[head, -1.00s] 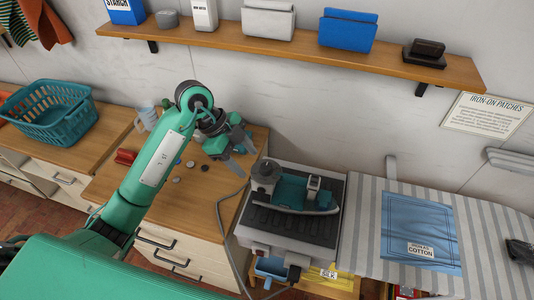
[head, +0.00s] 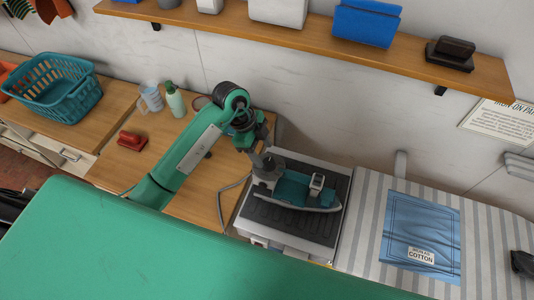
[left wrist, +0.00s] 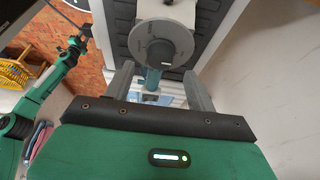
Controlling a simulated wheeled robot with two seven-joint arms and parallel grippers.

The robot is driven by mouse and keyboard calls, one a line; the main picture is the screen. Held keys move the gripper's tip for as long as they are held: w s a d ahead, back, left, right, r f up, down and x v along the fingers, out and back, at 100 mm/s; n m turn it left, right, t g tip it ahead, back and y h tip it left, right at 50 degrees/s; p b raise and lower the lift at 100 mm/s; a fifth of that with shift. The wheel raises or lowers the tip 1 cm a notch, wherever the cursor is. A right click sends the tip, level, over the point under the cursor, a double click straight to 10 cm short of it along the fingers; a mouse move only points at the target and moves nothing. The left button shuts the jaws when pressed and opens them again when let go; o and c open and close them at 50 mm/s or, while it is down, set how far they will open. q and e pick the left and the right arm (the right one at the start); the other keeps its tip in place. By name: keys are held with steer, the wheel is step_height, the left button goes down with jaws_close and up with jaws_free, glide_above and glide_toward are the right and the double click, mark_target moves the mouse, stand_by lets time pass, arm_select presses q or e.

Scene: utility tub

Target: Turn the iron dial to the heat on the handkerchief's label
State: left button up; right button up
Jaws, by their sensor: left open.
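The teal iron (head: 305,193) lies on a dark ribbed rest. A round grey dial (head: 268,172) stands at its left end; it also shows in the left wrist view (left wrist: 161,45), with a white pointer mark and lettering too small to read. My left gripper (head: 262,160) is just above the dial, open, its fingers (left wrist: 162,88) apart and nothing between them. The blue handkerchief (head: 425,220) lies on the striped board, and its white label (head: 421,255) reads COTTON. A green arm of mine shows in the left wrist view; its gripper (left wrist: 78,42) is too small to judge.
A shelf (head: 300,40) runs along the wall above the iron. A teal basket (head: 62,95), a green bottle (head: 175,102) and a red object (head: 132,141) stand on the wooden counter (head: 200,190). A grey cord (head: 222,200) loops left of the iron.

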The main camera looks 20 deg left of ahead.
mark_target(268, 161)
arm_select(q)
steer(key=p+x, duration=0.1)
steer(key=x, duration=0.2)
steer(key=shift+d+f, duration=0.15)
steer(key=shift+f, duration=0.05)
steer(key=shift+d+f, duration=0.15)
steer(key=shift+f, duration=0.2)
steer(key=shift+c, duration=0.5)
steer(key=c, duration=0.9)
arm_select(e)
steer(key=shift+w+a+r, duration=0.1)
steer(key=shift+w+r, duration=0.65)
steer(key=shift+r, duration=0.05)
